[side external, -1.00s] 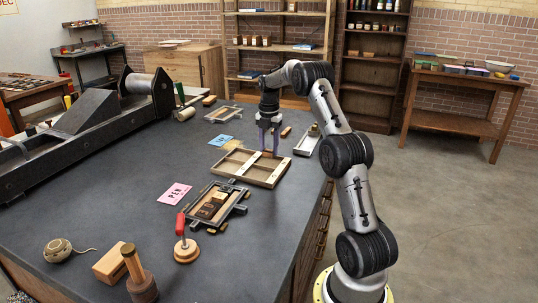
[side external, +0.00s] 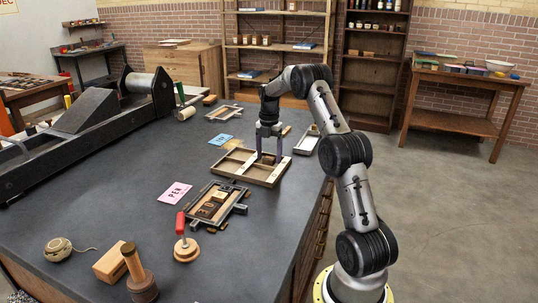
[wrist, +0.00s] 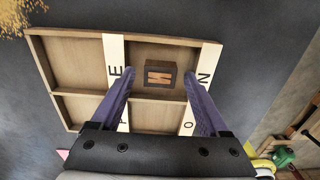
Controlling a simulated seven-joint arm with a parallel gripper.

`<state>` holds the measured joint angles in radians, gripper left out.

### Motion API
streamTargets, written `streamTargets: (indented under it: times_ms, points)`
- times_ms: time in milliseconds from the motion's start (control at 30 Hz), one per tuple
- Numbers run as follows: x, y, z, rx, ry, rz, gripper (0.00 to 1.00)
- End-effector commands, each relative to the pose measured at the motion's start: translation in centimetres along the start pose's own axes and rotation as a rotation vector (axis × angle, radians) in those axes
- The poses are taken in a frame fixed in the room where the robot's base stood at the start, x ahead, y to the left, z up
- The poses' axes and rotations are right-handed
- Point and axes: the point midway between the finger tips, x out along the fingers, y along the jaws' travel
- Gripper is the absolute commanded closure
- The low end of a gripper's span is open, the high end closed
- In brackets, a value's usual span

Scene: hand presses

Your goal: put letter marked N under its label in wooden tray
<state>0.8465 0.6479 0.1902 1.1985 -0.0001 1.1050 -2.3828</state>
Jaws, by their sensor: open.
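The wooden tray (side external: 236,176) lies on the dark bench, divided into compartments. In the wrist view, the tray (wrist: 41,62) has pale label strips; E (wrist: 115,73) and N (wrist: 204,79) show at the far side. The dark brown letter block marked N (wrist: 160,77) sits in the far compartment between these two strips, beside the N label, face up. It also shows as a small dark block in the side view (side external: 268,159). My gripper (wrist: 159,72) is open, with one finger on each side of the block and gaps visible to both.
A metal frame (side external: 238,208) with several letter blocks lies in front of the tray, next to a pink PEN card (side external: 175,192). A blue card (side external: 221,140) lies behind the tray. A narrow light tray (side external: 306,143) stands to its right.

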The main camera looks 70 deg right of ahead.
Motion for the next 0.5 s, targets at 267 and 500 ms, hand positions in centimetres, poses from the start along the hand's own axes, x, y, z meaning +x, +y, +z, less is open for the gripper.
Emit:
streamTargets:
  times_ms: [267, 500]
  points:
    - [-1.9, 0.1, 0.1, 0.000, -0.003, 0.002, 0.22]
    - [-6.8, 0.1, 0.1, 0.000, -0.004, 0.003, 0.22]
